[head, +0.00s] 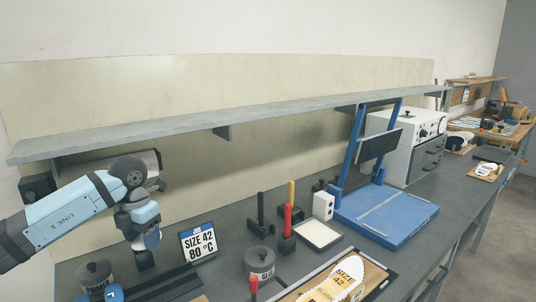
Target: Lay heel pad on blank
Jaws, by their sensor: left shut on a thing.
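My left gripper (146,259) points down over the left part of the bench, left of the size sign. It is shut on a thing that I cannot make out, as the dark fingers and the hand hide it. A white insole blank (346,268) with a size 42 label lies on a brown board (374,277) at the front edge, well to the right of the gripper. I cannot pick out the heel pad for certain. My right gripper is not in view.
The size 42, 80 °C sign (198,243), glue pot (259,262), primer pot (95,276) and red-handled tools (287,222) stand on the bench. A blue press (388,214) is further right. A grey shelf (230,115) overhangs the back.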

